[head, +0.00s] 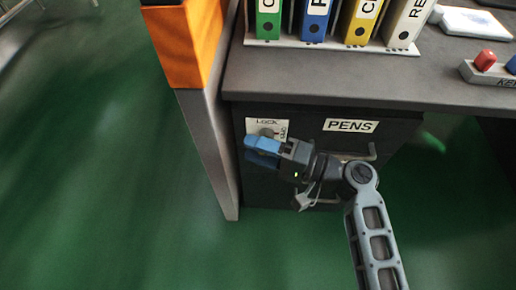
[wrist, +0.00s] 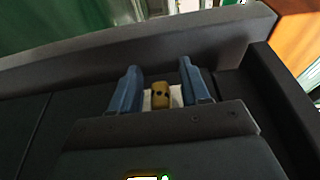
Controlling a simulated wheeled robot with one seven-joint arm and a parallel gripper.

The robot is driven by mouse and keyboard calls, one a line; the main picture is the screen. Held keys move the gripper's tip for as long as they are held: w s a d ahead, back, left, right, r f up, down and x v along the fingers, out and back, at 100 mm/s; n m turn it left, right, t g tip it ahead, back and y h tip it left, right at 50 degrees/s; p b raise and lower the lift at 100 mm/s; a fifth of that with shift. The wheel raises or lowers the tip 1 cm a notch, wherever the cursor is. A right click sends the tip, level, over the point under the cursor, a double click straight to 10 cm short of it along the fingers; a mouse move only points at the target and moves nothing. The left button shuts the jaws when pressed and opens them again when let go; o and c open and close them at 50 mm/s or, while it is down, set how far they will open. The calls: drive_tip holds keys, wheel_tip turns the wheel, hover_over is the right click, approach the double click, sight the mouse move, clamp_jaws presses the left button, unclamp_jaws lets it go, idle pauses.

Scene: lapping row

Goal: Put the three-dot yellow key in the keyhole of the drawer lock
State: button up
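The yellow key (wrist: 161,96) shows in the wrist view between my two blue fingers, with dark dots on its head; I cannot count them surely. It stands in front of a white plate, with a gap on each side of it. My gripper (wrist: 160,82) is open around the key, not visibly touching it. In the head view my gripper (head: 262,150) is at the white lock plate (head: 256,124) on the drawer front, covering its lower part. The key and keyhole are hidden there, so I cannot tell how deep the key sits.
The drawer cabinet (head: 400,128) has a PENS label (head: 351,126) and a handle right of my gripper. An orange panel on a grey post (head: 207,140) stands close on the left. A key rack (head: 490,76) with red and blue pieces and several binders are on the desktop (head: 330,78).

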drive_tip(key=shift+o, duration=0.4)
drive_tip(key=shift+d, duration=0.1)
drive_tip(key=p+v, duration=0.1)
drive_tip(key=v, duration=0.6)
drive_tip(key=shift+s+d, duration=0.15)
drive_tip(key=shift+d, duration=0.15)
